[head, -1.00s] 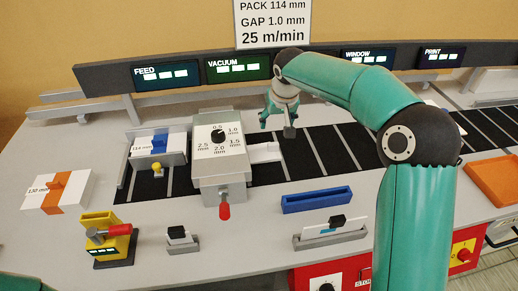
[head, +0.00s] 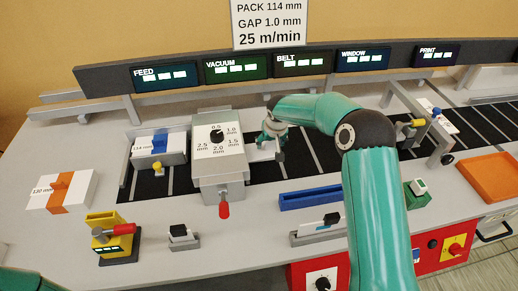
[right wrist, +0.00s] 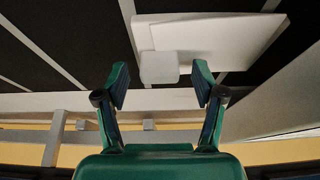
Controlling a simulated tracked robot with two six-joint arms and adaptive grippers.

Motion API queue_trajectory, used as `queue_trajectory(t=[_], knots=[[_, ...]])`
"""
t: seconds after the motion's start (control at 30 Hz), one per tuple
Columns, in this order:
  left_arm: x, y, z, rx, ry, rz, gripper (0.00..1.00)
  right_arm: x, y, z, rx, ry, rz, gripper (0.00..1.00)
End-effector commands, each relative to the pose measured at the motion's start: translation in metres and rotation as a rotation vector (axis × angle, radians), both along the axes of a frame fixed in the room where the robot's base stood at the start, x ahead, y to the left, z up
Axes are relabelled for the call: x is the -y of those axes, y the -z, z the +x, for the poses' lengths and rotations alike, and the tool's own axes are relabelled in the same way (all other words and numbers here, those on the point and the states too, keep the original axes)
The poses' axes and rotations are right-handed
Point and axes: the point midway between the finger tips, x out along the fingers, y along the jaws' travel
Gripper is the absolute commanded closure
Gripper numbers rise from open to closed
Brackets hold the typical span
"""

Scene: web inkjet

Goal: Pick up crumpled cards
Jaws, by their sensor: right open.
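My right gripper (head: 272,143) is over the black belt, just right of the grey dial box. A white card (head: 262,154) sticks out from the box below it, partly hidden by the gripper. In the right wrist view my right gripper (right wrist: 160,82) is open and empty. A pale card (right wrist: 215,35) lies past its fingertips, with a small pale tab (right wrist: 158,67) in line with the gap between the fingers. I cannot tell how crumpled the card is. My left gripper is not in view.
The grey dial box (head: 218,157) with a red handle stands left of the gripper. A blue bar (head: 310,198) lies in front of the belt. A grey frame (head: 437,145) spans the belt at right, near an orange tray (head: 490,177). Bare belt (head: 325,150) lies between.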

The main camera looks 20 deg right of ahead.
Motion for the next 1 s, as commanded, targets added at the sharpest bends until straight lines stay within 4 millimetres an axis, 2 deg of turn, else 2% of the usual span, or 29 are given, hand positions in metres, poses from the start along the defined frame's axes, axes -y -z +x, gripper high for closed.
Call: queue_trajectory(t=[0.1,0.3,0.37,0.7,1.0], knots=[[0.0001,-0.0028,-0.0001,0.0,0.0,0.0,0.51,0.001,0.0071,0.0024,-0.001,0.001,0.001,0.31],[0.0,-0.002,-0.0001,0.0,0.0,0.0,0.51,0.0011,0.008,0.0028,0.0,0.001,0.0,0.31],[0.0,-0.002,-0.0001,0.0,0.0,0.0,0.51,0.0011,0.0078,0.0028,0.0,0.0,0.0,0.4],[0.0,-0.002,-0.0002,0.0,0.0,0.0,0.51,0.0007,0.0078,0.0027,-0.001,0.0,0.0,0.96],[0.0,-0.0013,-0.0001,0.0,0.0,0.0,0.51,0.0005,0.0067,0.003,0.0,0.0,0.0,0.96]])
